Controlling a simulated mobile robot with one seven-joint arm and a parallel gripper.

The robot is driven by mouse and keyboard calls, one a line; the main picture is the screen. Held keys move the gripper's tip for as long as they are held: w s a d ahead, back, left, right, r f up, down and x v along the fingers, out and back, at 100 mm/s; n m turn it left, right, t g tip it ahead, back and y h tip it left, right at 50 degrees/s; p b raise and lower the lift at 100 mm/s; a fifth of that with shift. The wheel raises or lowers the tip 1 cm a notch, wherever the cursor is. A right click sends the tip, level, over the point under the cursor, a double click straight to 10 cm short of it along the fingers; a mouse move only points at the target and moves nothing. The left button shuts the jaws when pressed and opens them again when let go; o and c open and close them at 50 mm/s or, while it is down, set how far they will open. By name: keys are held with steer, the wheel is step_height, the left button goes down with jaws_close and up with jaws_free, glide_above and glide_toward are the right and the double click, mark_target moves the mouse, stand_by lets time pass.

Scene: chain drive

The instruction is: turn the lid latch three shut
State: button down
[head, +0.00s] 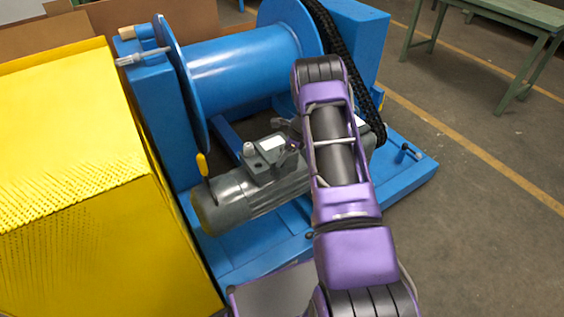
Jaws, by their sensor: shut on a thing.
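The grey motor (232,200) lies on the blue base below the winch drum. A grey terminal box with a pale label on its lid (271,143) sits on top of the motor. My gripper (290,148) shows only in small part at the right side of this box, beside my purple arm. It is shut on a small part at the lid's edge, which looks like a lid latch. The fingertips and the latch are too small and too covered to tell the latch's angle. Other latches cannot be made out.
A blue winch drum (245,70) and a black chain (345,65) stand behind the motor. A yellow perforated guard (75,170) fills the left. A yellow-handled lever (202,165) rises near the motor's left end. The floor at right is clear up to a green table (515,15).

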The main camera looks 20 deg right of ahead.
steer(key=n, duration=0.2)
steer(key=n+g, duration=0.1)
steer(key=n, duration=0.1)
steer(key=shift+w+d+n+g+y+b, duration=0.1)
steer(key=shift+d+n+g+y+b, duration=0.05)
steer(key=shift+n+g+y+b, duration=0.2)
steer(key=n+g, duration=0.1)
steer(key=n, duration=0.3)
steer(key=shift+w+g, duration=0.1)
steer(key=shift+g, duration=0.25)
steer(key=shift+n, duration=0.35)
steer(key=shift+c, duration=2.2)
jaws_free()
steer(key=p+v, duration=0.1)
steer(key=v, duration=1.6)
steer(key=shift+d+r, duration=0.15)
steer(key=shift+d, duration=0.1)
